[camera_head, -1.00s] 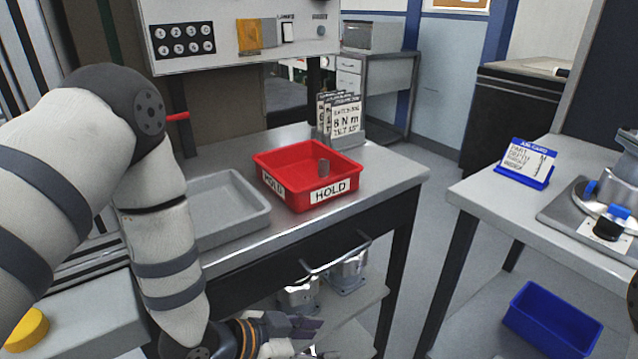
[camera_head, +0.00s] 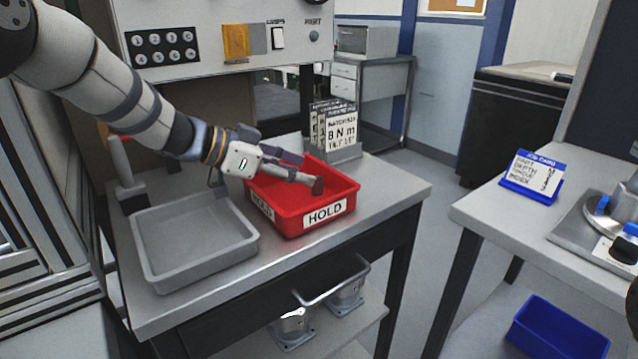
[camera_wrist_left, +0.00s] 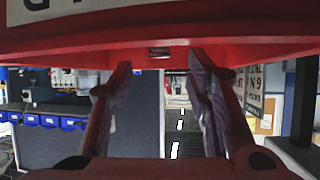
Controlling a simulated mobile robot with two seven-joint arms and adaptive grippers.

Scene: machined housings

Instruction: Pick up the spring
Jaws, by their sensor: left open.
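The spring (camera_head: 318,186) is a small grey-brown cylinder in the red HOLD bin (camera_head: 348,200). In the left wrist view the spring (camera_wrist_left: 159,53) shows small, ahead of the gap between my fingers, against the red bin (camera_wrist_left: 250,48). My left gripper (camera_head: 293,168) reaches into the bin from the left, with its fingertips close to the spring. In the left wrist view my left gripper (camera_wrist_left: 160,72) is open, and nothing is between its fingers. The fingers partly cover the bin floor in the head view. My right gripper is not in view.
An empty grey tray (camera_head: 160,272) stands left of the bin on the metal bench (camera_head: 385,190). Upright cards (camera_head: 340,130) stand behind the bin. Another bench (camera_head: 490,215) is on the right, across a floor gap.

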